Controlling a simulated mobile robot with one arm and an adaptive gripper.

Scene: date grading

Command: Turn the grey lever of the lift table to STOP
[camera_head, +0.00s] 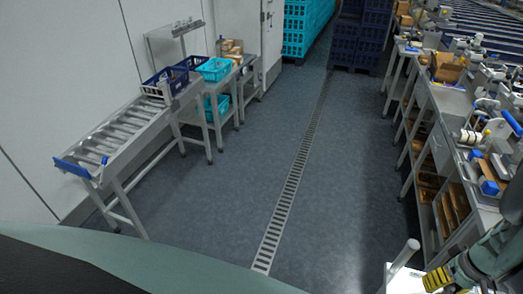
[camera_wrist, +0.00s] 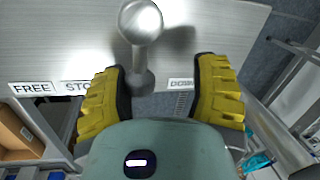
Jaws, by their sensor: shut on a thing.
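The grey lever (camera_wrist: 141,24) shows in the wrist view as a shiny round knob on a short shaft, over a brushed metal plate (camera_wrist: 220,25). Its foot is between the STOP label (camera_wrist: 74,87), partly hidden by a finger, and a third label (camera_wrist: 181,84) I cannot read fully. The FREE label (camera_wrist: 31,88) is at the far left. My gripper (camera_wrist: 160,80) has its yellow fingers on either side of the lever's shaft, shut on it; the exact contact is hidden. In the head view yellow finger parts (camera_head: 437,279) show at the bottom right.
In the head view a pale rod (camera_head: 404,254) rises beside my gripper. A long workbench (camera_head: 462,170) with tools runs along the right. A roller conveyor (camera_head: 118,133) and blue baskets (camera_head: 215,68) stand at the left. The floor between, with a drain grate (camera_head: 290,185), is clear.

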